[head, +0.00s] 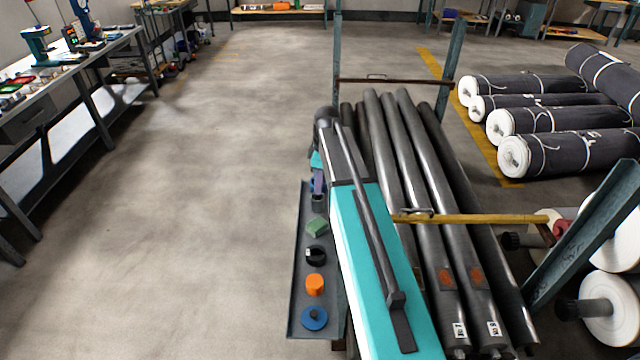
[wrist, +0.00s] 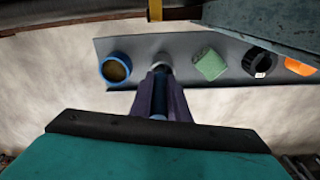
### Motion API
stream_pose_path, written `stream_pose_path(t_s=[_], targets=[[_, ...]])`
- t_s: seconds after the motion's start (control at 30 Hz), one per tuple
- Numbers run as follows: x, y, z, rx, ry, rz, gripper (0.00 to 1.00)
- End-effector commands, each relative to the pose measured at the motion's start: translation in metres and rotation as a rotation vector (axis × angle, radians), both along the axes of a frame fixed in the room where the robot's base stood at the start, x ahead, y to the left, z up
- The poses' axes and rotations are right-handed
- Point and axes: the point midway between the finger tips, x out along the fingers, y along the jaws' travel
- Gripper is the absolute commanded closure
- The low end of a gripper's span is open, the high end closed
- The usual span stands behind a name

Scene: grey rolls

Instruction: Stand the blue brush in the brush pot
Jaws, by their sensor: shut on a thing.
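My gripper (wrist: 161,72) has two purple fingers shut on the blue brush, and a blue bit of the brush (wrist: 158,117) shows between them. The brush's far end is hidden. In the wrist view the fingertips overlap a small grey round pot (wrist: 164,60), which looks like the brush pot. In the head view this pot (head: 318,203) stands on the narrow grey shelf (head: 300,240), just below the fingers (head: 318,190). I cannot tell whether the brush is inside the pot or only above it.
A blue open ring or cup (wrist: 116,67) stands left of the pot in the wrist view. A green block (wrist: 210,65), a black round item (wrist: 260,62) and an orange item (wrist: 299,66) stand to its right. Long dark rolls (head: 430,200) lie beside my arm; open floor is left.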

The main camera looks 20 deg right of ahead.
Motion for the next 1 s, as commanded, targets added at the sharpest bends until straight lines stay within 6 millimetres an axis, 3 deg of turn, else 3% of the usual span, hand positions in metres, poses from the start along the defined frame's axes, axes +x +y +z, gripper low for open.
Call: stream_pose_path(t_s=[0.03, 0.63, 0.67, 0.77, 1.0], targets=[[-0.0093, 0.0020, -0.0218, 0.005, 0.020, 0.000, 1.00], [-0.0123, 0.0026, -0.0296, 0.005, 0.019, -0.001, 1.00], [-0.0123, 0.0026, -0.0296, 0.005, 0.019, -0.001, 0.79], [-0.0125, 0.0026, -0.0296, 0.005, 0.019, -0.001, 0.63], [-0.0126, 0.0024, -0.0296, 0.005, 0.019, -0.001, 0.63]])
